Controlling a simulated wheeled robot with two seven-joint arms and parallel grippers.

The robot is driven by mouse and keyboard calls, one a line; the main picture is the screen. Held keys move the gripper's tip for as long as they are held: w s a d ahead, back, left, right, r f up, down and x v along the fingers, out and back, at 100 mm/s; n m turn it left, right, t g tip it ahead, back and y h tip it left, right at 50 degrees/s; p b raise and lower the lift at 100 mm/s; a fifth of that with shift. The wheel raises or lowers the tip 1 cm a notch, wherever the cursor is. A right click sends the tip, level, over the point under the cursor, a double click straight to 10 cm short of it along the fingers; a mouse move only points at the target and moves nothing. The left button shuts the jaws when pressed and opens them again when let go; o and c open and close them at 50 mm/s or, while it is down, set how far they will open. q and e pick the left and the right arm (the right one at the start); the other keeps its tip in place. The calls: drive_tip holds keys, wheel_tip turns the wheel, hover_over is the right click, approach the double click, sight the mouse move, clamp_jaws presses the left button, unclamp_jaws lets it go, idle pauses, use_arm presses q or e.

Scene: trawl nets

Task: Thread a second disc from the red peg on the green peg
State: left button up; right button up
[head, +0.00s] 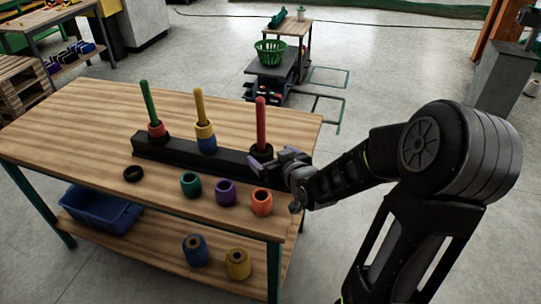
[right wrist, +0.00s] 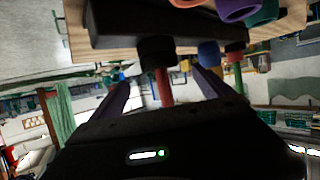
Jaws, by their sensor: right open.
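A black bar (head: 220,163) on the table carries three upright pegs. The green peg (head: 148,101) has a red disc (head: 156,130) low on it. The red peg (head: 261,125) has a black disc (head: 261,151) at its foot. My right gripper (head: 271,162) is at the foot of the red peg, low by the bar. In the right wrist view its two purple fingers (right wrist: 160,92) are spread, with the red peg (right wrist: 164,86) and the black disc (right wrist: 157,50) between and beyond them. Contact with the disc cannot be told. My left gripper is not in view.
The yellow peg (head: 200,104) between them holds a yellow and a blue disc (head: 206,144). A black ring (head: 133,173) and green (head: 190,185), purple (head: 226,192) and orange (head: 262,202) rings lie in front of the bar. The table's left side is clear.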

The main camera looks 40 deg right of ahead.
sight(263, 150)
drive_tip(key=shift+x, duration=3.85)
drive_tip(key=shift+c, duration=0.2)
drive_tip(key=shift+r+p, duration=0.1)
drive_tip(key=shift+p, duration=0.2)
drive_tip(key=c, duration=1.5)
